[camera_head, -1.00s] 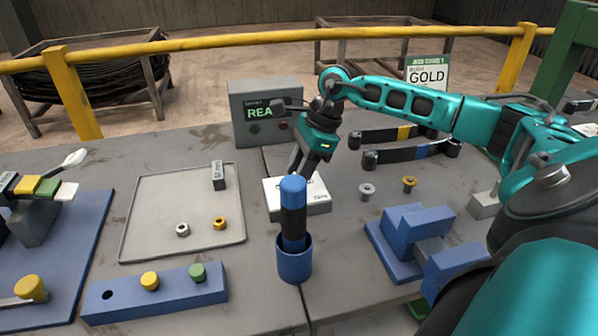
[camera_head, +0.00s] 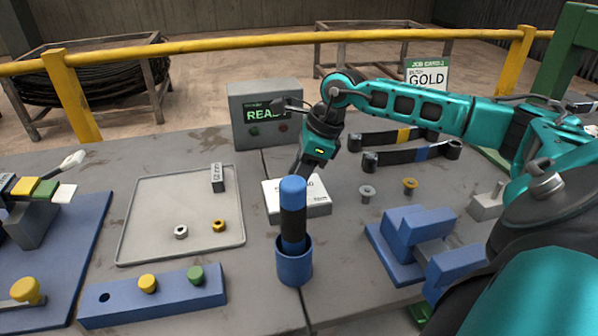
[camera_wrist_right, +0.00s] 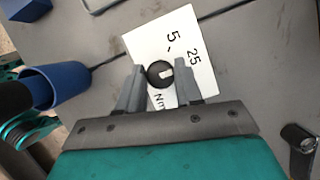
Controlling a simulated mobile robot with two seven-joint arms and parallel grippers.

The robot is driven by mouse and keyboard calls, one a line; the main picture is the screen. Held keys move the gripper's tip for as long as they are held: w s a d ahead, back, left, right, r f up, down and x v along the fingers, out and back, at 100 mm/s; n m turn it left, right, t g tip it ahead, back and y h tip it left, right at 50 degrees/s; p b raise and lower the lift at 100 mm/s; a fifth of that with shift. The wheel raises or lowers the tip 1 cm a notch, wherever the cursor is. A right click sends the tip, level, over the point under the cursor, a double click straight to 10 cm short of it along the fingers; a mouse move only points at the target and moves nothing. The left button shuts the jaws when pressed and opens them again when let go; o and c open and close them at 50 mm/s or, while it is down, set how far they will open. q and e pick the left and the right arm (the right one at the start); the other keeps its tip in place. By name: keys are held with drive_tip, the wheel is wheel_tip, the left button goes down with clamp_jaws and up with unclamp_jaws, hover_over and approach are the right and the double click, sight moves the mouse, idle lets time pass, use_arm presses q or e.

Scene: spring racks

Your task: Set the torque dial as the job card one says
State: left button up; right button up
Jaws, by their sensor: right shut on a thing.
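The torque dial is a black round knob (camera_wrist_right: 160,74) with a light pointer mark, on a white plate (camera_wrist_right: 197,45) printed with "5", "25" and "Nm". In the head view the white dial box (camera_head: 318,207) sits mid-table, its knob hidden. My right gripper (camera_wrist_right: 160,80) is over the plate, shut on the knob, one finger on each side; it also shows in the head view (camera_head: 301,166). The job card (camera_head: 428,75) stands at the back right, headed "JOB CARD 1" and reading "GOLD". My left gripper is not in view.
A blue cup (camera_head: 294,265) holding a blue-and-black handled tool (camera_head: 293,205) stands just in front of the dial box. The grey box (camera_head: 265,112) behind reads "READY". A grey tray (camera_head: 150,250) lies left, a blue fixture (camera_head: 400,262) right.

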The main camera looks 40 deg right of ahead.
drive_tip(key=o, duration=1)
drive_tip(key=shift+o, duration=0.2)
drive_tip(key=v, duration=1.3)
